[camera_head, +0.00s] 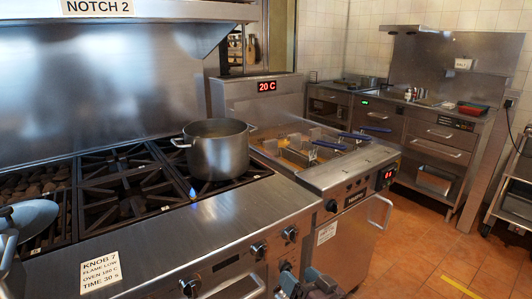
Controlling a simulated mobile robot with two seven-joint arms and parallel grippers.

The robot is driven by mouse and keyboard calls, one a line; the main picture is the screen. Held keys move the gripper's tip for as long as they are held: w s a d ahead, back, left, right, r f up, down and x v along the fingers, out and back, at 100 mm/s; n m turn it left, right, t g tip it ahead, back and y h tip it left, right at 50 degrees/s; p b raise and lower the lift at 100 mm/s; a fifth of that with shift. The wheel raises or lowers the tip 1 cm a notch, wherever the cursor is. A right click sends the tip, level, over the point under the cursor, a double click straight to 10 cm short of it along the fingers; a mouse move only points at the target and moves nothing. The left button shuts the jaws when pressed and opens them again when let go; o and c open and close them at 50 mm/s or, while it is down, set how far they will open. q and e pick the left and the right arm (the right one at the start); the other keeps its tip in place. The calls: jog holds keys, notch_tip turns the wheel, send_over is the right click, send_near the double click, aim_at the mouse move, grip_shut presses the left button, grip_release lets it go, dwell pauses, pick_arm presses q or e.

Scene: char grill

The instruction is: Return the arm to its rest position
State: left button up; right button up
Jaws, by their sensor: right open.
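My right gripper (312,286) shows at the bottom edge, low in front of the range. It is open, its lower part is cut off by the frame, and I see nothing between its fingers. It is below the stove's front panel and apart from the pot. My left gripper is not in view.
Oven handles (245,290) and knobs (258,249) jut from the front. A fryer (345,178) stands to the right. The tiled floor (420,250) there is clear.

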jog(key=s+d+f+g+h+p, duration=0.1)
jog(key=s+d+f+h, duration=0.2)
jog(key=s+d, duration=0.3)
jog(key=s+d+f+g+h+p, duration=0.1)
jog(key=s+d, duration=0.6)
jog(key=s, duration=0.8)
jog(key=s+d+f+g+h+p, duration=0.1)
jog(key=s+d+f+h+p, duration=0.2)
jog(key=s, duration=0.7)
jog(key=d+f+h, duration=0.2)
jog(key=d+f, duration=0.1)
jog(key=f, duration=0.1)
jog(key=shift+s+d+f+m+g, duration=0.15)
jog(key=shift+s+f+m+g, duration=0.05)
jog(key=shift+m+g, duration=0.1)
